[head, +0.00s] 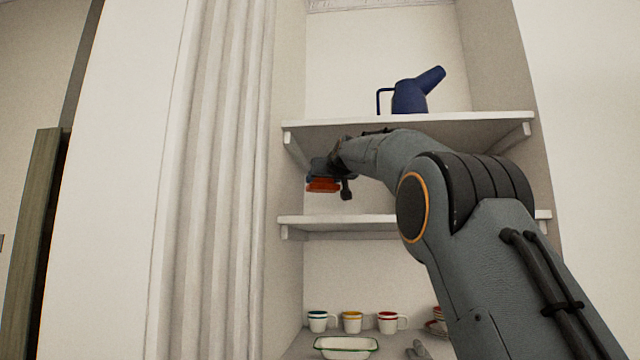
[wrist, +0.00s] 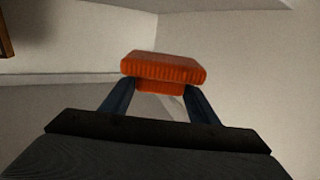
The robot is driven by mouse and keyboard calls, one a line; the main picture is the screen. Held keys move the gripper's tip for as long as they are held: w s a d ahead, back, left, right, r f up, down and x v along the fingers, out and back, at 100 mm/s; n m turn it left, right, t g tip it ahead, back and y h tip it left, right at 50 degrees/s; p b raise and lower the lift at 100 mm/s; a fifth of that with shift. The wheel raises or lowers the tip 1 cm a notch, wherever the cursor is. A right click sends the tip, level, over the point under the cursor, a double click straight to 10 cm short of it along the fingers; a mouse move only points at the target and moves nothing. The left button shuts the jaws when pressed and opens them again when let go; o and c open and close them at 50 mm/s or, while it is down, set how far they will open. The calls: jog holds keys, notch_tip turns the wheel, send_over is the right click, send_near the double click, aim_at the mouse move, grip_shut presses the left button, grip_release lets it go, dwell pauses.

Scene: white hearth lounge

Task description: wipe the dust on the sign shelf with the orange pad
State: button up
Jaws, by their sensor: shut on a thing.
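My gripper (head: 325,172) is shut on the orange pad (head: 323,185) and holds it between the upper and middle shelves, near the left side wall of the alcove. In the wrist view the pad (wrist: 163,68) sits between the two dark fingers of my gripper (wrist: 160,95). The pad is above the middle shelf (head: 340,221), apart from it in the head view. My arm hides the right part of that shelf. I see no sign and no dust in either view, so I cannot tell which shelf is the sign shelf.
The upper shelf (head: 470,122) is close above my arm and bears a blue watering can (head: 409,97). Below stand a green-banded mug (head: 318,321), a yellow-banded mug (head: 352,322), a red-banded mug (head: 388,322) and a white dish (head: 346,347). A pale curtain (head: 215,180) hangs left of the alcove.

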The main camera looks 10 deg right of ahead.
jog(key=shift+f+b, duration=2.95)
jog(key=shift+b, duration=0.45)
jog(key=shift+f+b, duration=1.1)
jog(key=shift+b, duration=0.2)
jog(key=shift+s+d, duration=0.1)
jog(key=shift+s+d+f+b, duration=0.1)
jog(key=shift+s+d+b, duration=0.2)
jog(key=shift+d+b, duration=0.55)
jog(key=shift+s+d+r+b, duration=0.1)
jog(key=shift+s+d+b, duration=0.2)
jog(key=shift+d+b, duration=0.6)
jog(key=shift+s+d+f+b, duration=0.1)
jog(key=shift+s+d+b, duration=0.25)
jog(key=shift+d, duration=0.9)
jog(key=shift+s+d+b, duration=0.25)
jog(key=shift+d+b, duration=0.05)
jog(key=shift+d, duration=0.4)
jog(key=shift+s+d+b, duration=0.2)
jog(key=shift+d+b, duration=0.05)
jog(key=shift+d, duration=0.5)
jog(key=shift+s+d+b, duration=0.25)
jog(key=shift+d+b, duration=0.05)
jog(key=shift+d, duration=0.4)
jog(key=shift+s+d+b, duration=0.25)
jog(key=shift+d+b, duration=0.1)
jog(key=shift+d, duration=0.5)
jog(key=shift+s+d+b, duration=0.25)
jog(key=shift+d+b, duration=0.05)
jog(key=shift+d, duration=0.5)
jog(key=shift+a, duration=0.1)
